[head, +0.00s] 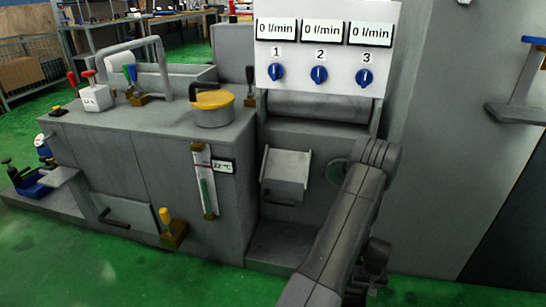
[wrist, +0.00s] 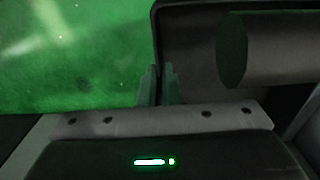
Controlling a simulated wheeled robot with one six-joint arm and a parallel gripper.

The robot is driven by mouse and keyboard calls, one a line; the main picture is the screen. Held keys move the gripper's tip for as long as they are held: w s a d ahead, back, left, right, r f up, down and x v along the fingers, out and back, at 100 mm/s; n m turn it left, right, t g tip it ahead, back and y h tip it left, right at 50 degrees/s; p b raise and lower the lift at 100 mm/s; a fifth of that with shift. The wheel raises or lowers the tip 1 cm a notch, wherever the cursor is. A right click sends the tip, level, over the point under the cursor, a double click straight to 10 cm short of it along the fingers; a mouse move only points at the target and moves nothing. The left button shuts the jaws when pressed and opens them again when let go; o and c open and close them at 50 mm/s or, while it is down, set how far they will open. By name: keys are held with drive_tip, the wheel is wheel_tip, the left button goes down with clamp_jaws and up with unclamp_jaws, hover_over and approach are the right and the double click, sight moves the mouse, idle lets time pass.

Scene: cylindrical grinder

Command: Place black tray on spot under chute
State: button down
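The chute (head: 287,168) is a grey tilted box on the machine's front in the head view. The spot under it is the grey ledge (head: 277,246) at floor level, which looks bare. In the wrist view, my gripper (wrist: 159,85) has its two fingers close together on either side of the left wall of a dark, round-cornered piece, which looks like the black tray (wrist: 190,12). The tray reaches up and right from the fingers. In the head view, my gripper and the tray are hidden behind my arm, right of the chute.
A round opening (head: 337,172) lies right of the chute, partly behind my arm. A gauge (head: 204,182) and a yellow-handled valve (head: 173,229) stick out left of the ledge. A dark cylinder (wrist: 270,48) lies across the tray's view. Green floor (head: 110,270) is clear at front left.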

drive_tip(key=w+a+r+n, duration=0.1)
drive_tip(key=w+a+r, duration=1)
drive_tip(key=a+r, duration=0.35)
drive_tip(key=w+a+r+n+p, duration=0.1)
drive_tip(key=a+r+p, duration=0.1)
drive_tip(key=a+r, duration=1.5)
wheel_tip(320, 180, up, 19)
drive_tip(key=s+p, duration=0.2)
drive_tip(key=p, duration=2.8)
drive_tip(key=shift+a, duration=0.25)
drive_tip(key=shift+f, duration=0.2)
